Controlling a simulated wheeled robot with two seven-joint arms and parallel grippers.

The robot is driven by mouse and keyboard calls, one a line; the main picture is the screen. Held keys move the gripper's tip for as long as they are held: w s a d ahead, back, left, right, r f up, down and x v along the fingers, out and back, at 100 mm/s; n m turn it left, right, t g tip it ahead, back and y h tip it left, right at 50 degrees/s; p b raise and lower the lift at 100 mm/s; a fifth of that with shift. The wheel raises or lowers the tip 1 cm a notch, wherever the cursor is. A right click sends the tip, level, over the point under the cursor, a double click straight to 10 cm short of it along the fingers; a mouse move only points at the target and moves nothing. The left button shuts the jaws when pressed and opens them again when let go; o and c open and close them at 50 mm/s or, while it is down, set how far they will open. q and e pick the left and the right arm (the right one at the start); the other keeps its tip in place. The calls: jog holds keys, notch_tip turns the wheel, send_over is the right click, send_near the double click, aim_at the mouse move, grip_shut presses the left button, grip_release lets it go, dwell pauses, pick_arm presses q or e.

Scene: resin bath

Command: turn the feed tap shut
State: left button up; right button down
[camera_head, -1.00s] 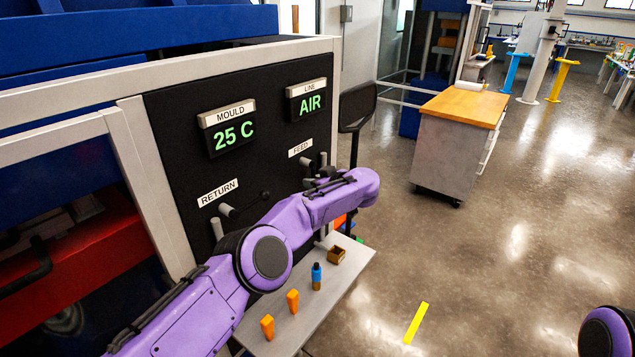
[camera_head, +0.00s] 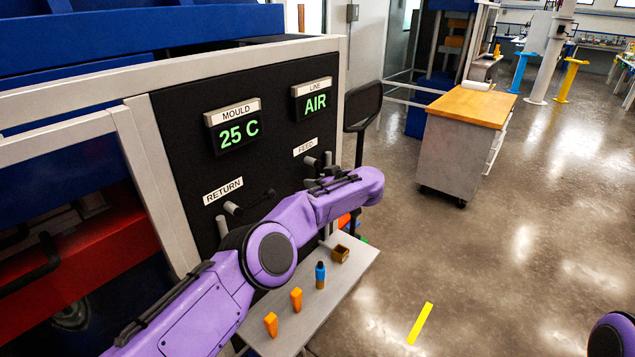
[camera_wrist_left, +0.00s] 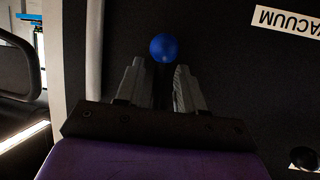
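The FEED label (camera_head: 305,148) is on the black panel's right side in the head view. Grey parts of the feed tap (camera_head: 312,164) show just below it, the rest hidden behind my purple left arm. My right gripper is out of view.
The displays read 25 C (camera_head: 238,132) and AIR (camera_head: 316,104). The return tap (camera_head: 233,209) is left of the feed tap. A grey shelf (camera_head: 336,292) below holds orange pieces, a blue bottle and a small box. A wood-topped cabinet (camera_head: 466,107) stands behind, with open floor around.

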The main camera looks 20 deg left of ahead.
pick_arm(q)
jog(key=b+v, duration=0.2)
jog(key=v, duration=0.8)
jog(key=shift+d+b, duration=0.25)
jog(key=shift+b, duration=0.05)
jog(key=shift+s, duration=0.1)
